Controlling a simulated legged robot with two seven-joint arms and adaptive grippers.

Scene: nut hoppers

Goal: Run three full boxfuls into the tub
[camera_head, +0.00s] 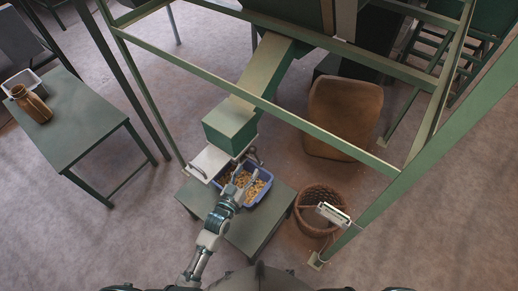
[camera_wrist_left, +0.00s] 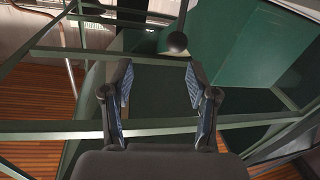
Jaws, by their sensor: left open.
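The blue tub (camera_head: 262,194) holds a layer of tan nuts (camera_head: 230,176) and stands on a low green table (camera_head: 255,232). Above its far side, a green box (camera_head: 229,127) sits at the lower end of a sloping chute (camera_head: 262,72). A pale plate (camera_head: 208,161) with dark handles juts out under the box. My left gripper (camera_head: 243,178) shows over the tub, hiding part of the nuts. In the left wrist view, my left gripper (camera_wrist_left: 159,88) is open and empty, with a dark round knob (camera_wrist_left: 177,42) beyond its fingertips. The box's inside is hidden. My right gripper is out of view.
A green frame (camera_head: 390,199) surrounds the chute, with a bar crossing in front.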

